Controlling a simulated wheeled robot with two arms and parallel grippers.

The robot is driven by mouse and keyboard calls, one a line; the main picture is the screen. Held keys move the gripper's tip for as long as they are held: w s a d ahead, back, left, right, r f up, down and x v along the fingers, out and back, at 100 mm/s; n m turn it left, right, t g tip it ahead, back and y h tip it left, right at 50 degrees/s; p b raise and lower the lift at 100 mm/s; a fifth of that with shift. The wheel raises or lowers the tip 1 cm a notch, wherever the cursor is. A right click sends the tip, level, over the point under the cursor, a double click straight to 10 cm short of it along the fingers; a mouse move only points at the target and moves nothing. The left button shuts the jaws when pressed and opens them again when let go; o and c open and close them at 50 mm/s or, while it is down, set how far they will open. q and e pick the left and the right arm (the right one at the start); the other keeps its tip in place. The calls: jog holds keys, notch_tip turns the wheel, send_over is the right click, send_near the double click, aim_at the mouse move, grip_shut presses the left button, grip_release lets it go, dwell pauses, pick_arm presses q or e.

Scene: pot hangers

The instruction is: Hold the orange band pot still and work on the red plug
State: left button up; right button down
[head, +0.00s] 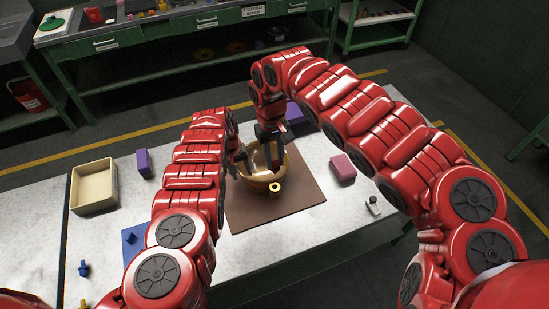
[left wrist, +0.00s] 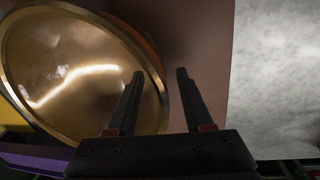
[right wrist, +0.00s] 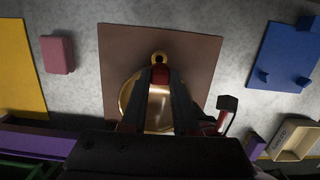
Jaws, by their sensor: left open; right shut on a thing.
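The pot (head: 246,176) is a golden bowl with an orange-brown outside, standing on a brown mat (head: 300,197); a short ring-shaped boss (head: 275,187) sticks out at its near side. My right gripper (head: 270,150) reaches down into the bowl from above. In the right wrist view it is shut on the red plug (right wrist: 160,74), close to the boss; fingers hide most of the plug. My left gripper (head: 237,160) is at the bowl's left side. In the left wrist view its open fingers (left wrist: 160,74) are spread by the pot's rim (left wrist: 160,80); contact is unclear.
A pink block (head: 342,167) is right of the mat. Another purple block (head: 294,112) is behind it. Green workbenches stand beyond.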

pick_arm(q)
jog(key=shift+a+r, duration=0.1)
jog(key=shift+r, duration=0.35)
notch_tip(320, 180, up, 11)
jog(key=a, duration=0.1)
jog(key=shift+s+a, duration=0.15)
jog(key=shift+a, duration=0.1)
